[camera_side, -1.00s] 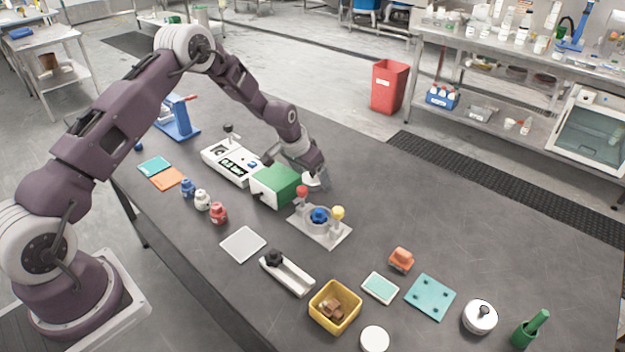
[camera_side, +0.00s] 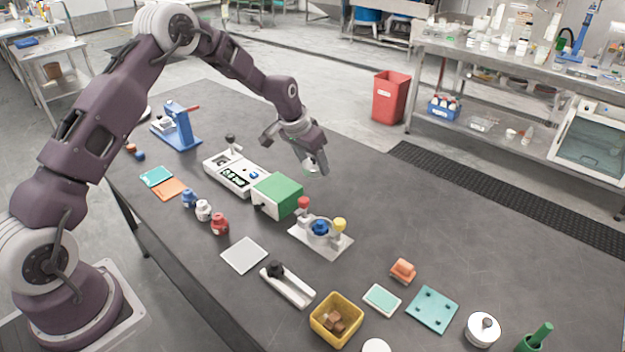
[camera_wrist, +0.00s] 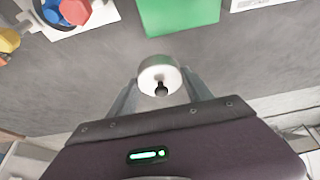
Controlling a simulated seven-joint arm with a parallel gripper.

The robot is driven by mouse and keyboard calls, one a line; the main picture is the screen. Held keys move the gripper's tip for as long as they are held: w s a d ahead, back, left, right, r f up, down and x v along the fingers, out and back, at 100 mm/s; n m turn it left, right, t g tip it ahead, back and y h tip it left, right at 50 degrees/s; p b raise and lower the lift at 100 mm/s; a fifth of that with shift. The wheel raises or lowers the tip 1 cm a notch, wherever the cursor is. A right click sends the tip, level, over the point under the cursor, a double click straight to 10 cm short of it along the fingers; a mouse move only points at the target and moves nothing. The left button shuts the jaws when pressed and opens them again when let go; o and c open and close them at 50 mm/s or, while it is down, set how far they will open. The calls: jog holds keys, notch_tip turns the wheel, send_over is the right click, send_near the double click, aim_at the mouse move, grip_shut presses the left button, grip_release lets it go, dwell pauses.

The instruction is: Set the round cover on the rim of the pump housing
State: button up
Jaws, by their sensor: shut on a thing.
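The round cover, a white disc with a dark knob, shows in the wrist view (camera_wrist: 148,74) between the fingers of my gripper (camera_wrist: 160,86). My gripper (camera_side: 312,168) is shut on it and holds it above the table, behind the green box; in the side view the fingers partly hide it. The pump housing (camera_side: 320,231) is a ring on a light grey plate with a blue part inside, a red knob and a yellow knob at its sides. It stands in front of my gripper, apart from it, and is partly cut off at the upper left of the wrist view (camera_wrist: 84,24).
A green box (camera_side: 277,194) stands between the housing and a white scale-like device (camera_side: 230,174). A yellow bin (camera_side: 336,319) with brown blocks and a white lidded round item (camera_side: 483,329) are nearer the front. The table right of my gripper is clear.

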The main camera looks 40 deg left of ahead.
jog(key=s+d+r, duration=0.2)
jog(key=s+r, duration=0.3)
jog(key=s, duration=0.3)
jog(key=s+d+r, duration=0.2)
jog(key=s+r, duration=0.2)
jog(key=s, duration=0.3)
jog(key=s+d+f, duration=0.1)
jog(key=s+f, duration=0.3)
jog(key=s, duration=0.3)
jog(key=m+g+h, duration=0.3)
jog(key=m+h, duration=0.1)
jog(key=m, duration=0.9)
send_over(321, 222)
jog(key=shift+s+a+f, duration=0.1)
jog(key=shift+a+f, duration=0.05)
jog(key=shift+f, duration=0.35)
jog(key=shift+s+a+f, duration=0.1)
jog(key=shift+a+f, duration=0.05)
jog(key=shift+f, duration=0.3)
jog(key=shift+m, duration=0.3)
jog(key=shift+w+f, duration=0.1)
jog(key=shift+f, duration=3.25)
jog(key=shift+f, duration=0.5)
jog(key=o, duration=1.7)
jog(key=shift+c, duration=0.2)
